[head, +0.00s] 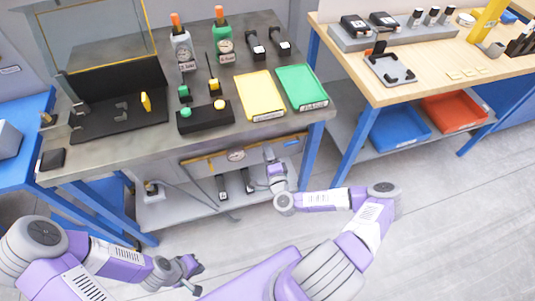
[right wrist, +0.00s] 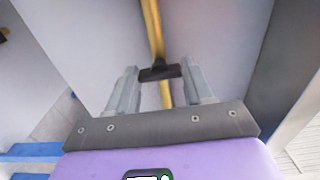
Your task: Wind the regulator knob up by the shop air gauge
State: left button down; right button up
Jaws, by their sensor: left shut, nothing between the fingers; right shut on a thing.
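The round white air gauge (head: 236,155) sits on a yellow air pipe (head: 204,160) along the grey panel under the front edge of the grey bench. My right gripper (head: 269,154) is at this pipe, to the right of the gauge. In the right wrist view its two fingers (right wrist: 161,88) are shut on the dark regulator knob (right wrist: 160,72), which sits across the yellow pipe (right wrist: 153,25). The knob is hidden by my gripper in the head view, and the gauge needle is too small to read. My left gripper (head: 196,279) is shut and empty, low in front of the bench.
On the grey bench stand a yellow tray (head: 260,96), a green tray (head: 302,88), two bottles with orange tops and a black block with knobs. A wooden bench (head: 440,72) stands to the right. The floor in front is clear.

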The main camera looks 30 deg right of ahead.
jog(key=m+b, duration=0.3)
jog(key=m, duration=1)
jog(key=shift+m+b, duration=0.3)
jog(key=shift+m, duration=0.1)
jog(key=o, duration=1)
jog(key=shift+o, duration=0.2)
jog(key=p+v, duration=0.1)
jog(key=v, duration=0.6)
jog(key=shift+s, duration=0.3)
jog(key=shift+a, duration=0.15)
